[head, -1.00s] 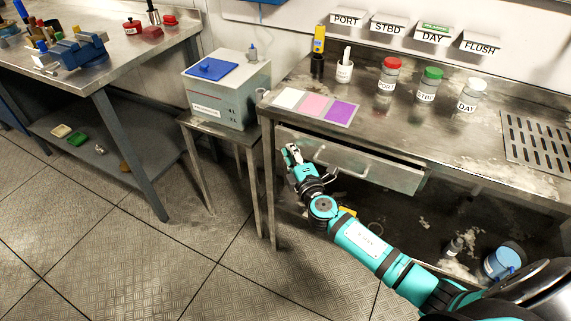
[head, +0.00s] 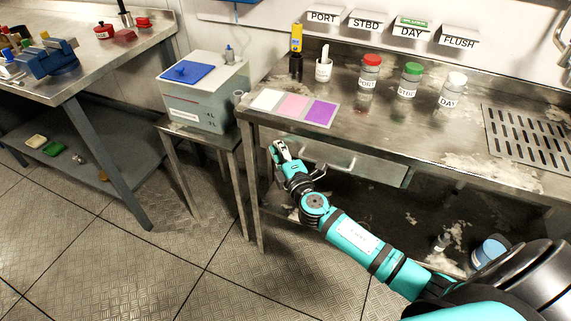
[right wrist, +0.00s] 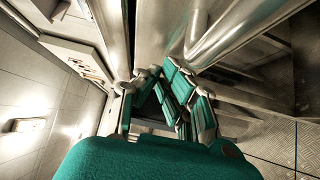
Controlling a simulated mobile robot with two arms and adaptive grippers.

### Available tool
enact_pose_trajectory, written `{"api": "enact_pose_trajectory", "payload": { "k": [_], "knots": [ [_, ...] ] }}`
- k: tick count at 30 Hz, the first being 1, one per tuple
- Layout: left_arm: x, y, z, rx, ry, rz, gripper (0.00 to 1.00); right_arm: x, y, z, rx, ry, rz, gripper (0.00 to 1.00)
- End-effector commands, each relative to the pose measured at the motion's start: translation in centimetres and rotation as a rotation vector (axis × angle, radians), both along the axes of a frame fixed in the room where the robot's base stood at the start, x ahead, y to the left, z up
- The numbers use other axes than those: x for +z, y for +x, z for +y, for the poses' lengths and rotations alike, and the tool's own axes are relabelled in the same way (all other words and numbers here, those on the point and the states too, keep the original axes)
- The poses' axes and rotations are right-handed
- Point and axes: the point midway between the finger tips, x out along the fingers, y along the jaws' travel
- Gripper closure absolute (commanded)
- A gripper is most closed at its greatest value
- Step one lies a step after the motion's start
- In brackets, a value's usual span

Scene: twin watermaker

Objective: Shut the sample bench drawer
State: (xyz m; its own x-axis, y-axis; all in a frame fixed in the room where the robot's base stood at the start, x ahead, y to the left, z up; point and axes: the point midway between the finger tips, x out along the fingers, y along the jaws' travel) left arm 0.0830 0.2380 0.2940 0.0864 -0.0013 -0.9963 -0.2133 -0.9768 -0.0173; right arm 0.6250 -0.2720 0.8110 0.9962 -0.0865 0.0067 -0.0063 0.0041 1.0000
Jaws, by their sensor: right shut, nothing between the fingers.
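The sample bench drawer (head: 382,169) is a grey metal front with a bar handle, below the front edge of the steel bench (head: 400,140) in the head view. Its front sits close under the bench edge; a small remaining gap cannot be ruled out. My right gripper (head: 279,150) is shut and empty at the left end of the drawer front. Whether it touches the drawer is unclear. The right wrist view shows its teal and grey fingers (right wrist: 168,92) close to bare metal surfaces. My left gripper is not in view.
A grey box (head: 205,95) stands on a small table at left. The floor in front is clear.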

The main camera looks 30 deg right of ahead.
Motion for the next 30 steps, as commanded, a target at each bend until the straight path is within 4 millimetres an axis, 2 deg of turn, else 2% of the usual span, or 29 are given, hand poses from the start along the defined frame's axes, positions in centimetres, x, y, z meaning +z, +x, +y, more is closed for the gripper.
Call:
{"api": "enact_pose_trajectory", "payload": {
  "k": [6, 12, 18, 24, 26, 27, 29, 30],
  "knots": [
    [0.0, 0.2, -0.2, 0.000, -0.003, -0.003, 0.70, -0.5, -4.9, 0.7, 0.007, 0.003, 0.010, 1.00],
    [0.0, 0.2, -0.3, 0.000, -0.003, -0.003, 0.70, -0.5, -8.7, 1.2, 0.010, 0.004, 0.011, 1.00],
    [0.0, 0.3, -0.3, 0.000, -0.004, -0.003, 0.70, -0.5, -10.7, 1.4, 0.012, 0.003, 0.010, 1.00],
    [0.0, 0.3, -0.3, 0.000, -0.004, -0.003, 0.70, -0.6, -11.0, 1.4, 0.011, 0.005, 0.014, 1.00],
    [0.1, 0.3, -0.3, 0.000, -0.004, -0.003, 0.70, -1.4, -11.0, 1.3, 0.007, 0.017, 0.033, 1.00],
    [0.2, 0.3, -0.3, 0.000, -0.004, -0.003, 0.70, -2.5, -11.0, 1.1, 0.002, 0.032, 0.057, 1.00],
    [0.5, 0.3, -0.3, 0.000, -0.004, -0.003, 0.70, -4.9, -11.2, 0.7, -0.011, 0.067, 0.114, 1.00],
    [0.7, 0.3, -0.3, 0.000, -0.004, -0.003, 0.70, -7.1, -11.5, 0.3, -0.023, 0.100, 0.164, 1.00]
  ]
}}
